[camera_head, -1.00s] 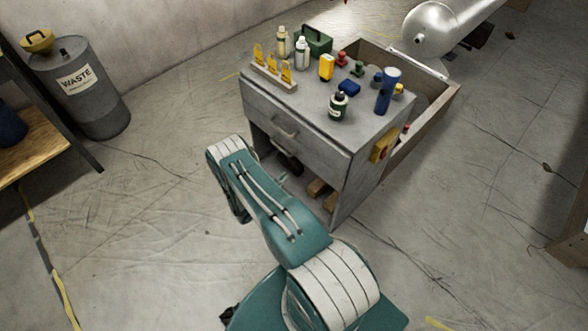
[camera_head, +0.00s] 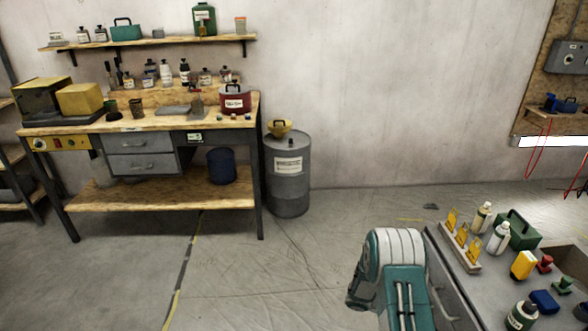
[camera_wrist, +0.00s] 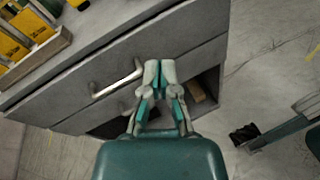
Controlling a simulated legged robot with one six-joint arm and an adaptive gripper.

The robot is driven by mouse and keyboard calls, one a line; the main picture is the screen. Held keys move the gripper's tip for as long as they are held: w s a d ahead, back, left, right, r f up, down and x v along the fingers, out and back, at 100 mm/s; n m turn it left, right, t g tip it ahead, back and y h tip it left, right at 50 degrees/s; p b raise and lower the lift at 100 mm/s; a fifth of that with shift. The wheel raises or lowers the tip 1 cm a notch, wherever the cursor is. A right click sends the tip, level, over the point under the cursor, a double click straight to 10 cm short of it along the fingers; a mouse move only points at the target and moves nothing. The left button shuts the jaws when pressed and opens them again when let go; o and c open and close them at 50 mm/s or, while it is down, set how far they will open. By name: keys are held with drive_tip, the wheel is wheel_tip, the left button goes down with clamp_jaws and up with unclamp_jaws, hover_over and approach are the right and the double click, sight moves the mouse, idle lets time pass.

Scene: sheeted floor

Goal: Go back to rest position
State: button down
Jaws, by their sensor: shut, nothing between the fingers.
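My gripper (camera_wrist: 160,72) shows in the wrist view with its two fingertips together and nothing between them. It is in front of the grey drawer cabinet (camera_wrist: 75,75), close to a metal drawer handle (camera_wrist: 117,80); I cannot tell whether it touches the cabinet. In the head view my teal and white arm is at the bottom, left of the cabinet (camera_head: 447,275), and my gripper is not visible there.
A workbench (camera_head: 140,123) and a grey waste drum (camera_head: 288,180) stand at the back left. The floor (camera_head: 235,285) between is clear.

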drive_tip(key=s+a+r+m+y, duration=0.2)
drive_tip(key=a+r, duration=0.1)
drive_tip(key=r, duration=0.5)
drive_tip(key=s+a+r+m+t+y, duration=0.1)
drive_tip(key=s+a+r+m+y, duration=0.2)
drive_tip(key=r, duration=0.4)
drive_tip(key=s+a+r+m+y, duration=0.2)
drive_tip(key=a+r, duration=0.1)
drive_tip(key=r, duration=0.5)
drive_tip(key=s+a+r+m+t+y, duration=0.4)
drive_tip(key=s+a+r+t+y, duration=0.4)
drive_tip(key=s+a+r, duration=0.4)
drive_tip(key=s+a, duration=0.1)
drive_tip(key=s, duration=0.1)
drive_tip(key=shift+s+a+r+m+t, duration=0.15)
drive_tip(key=shift+s+a+m+t, duration=0.15)
drive_tip(key=shift+s+a, duration=0.1)
drive_tip(key=shift+d, duration=0.1)
